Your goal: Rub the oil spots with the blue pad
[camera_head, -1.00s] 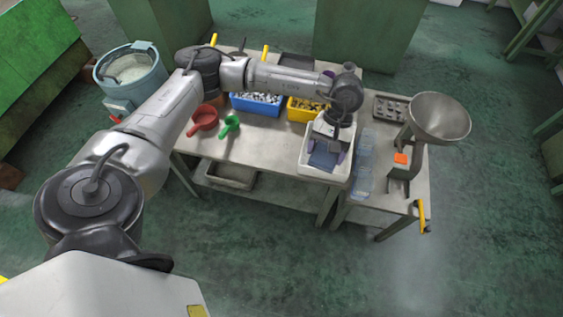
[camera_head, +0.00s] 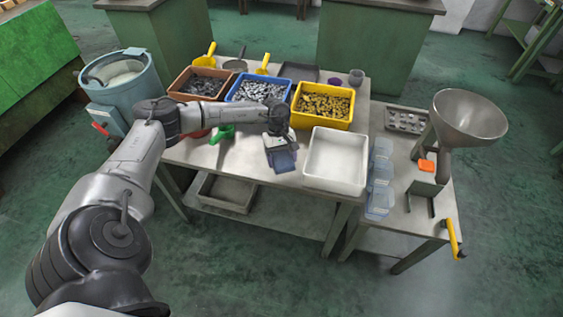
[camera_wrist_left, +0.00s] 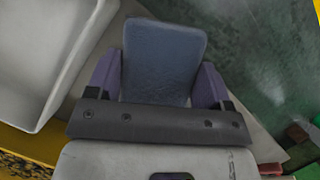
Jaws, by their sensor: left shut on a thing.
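The blue pad (camera_head: 287,162) is held in my left gripper (camera_head: 281,150), just left of the white bin, above the front part of the table (camera_head: 243,161). In the left wrist view, the flat blue-grey pad (camera_wrist_left: 163,62) stands out between the two purple fingers of my left gripper (camera_wrist_left: 160,84), which are shut on its sides. I cannot tell whether the pad touches the table. I make out no oil spots; the pad and gripper cover part of the tabletop. My right gripper is not in view.
The empty white bin (camera_head: 335,180) stands right of the pad. Brown (camera_head: 181,95), blue (camera_head: 233,98) and yellow (camera_head: 327,122) bins of parts line the back. A green scoop (camera_head: 223,132) lies to the left. Clear boxes (camera_head: 380,185) and a metal funnel (camera_head: 469,118) are farther right.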

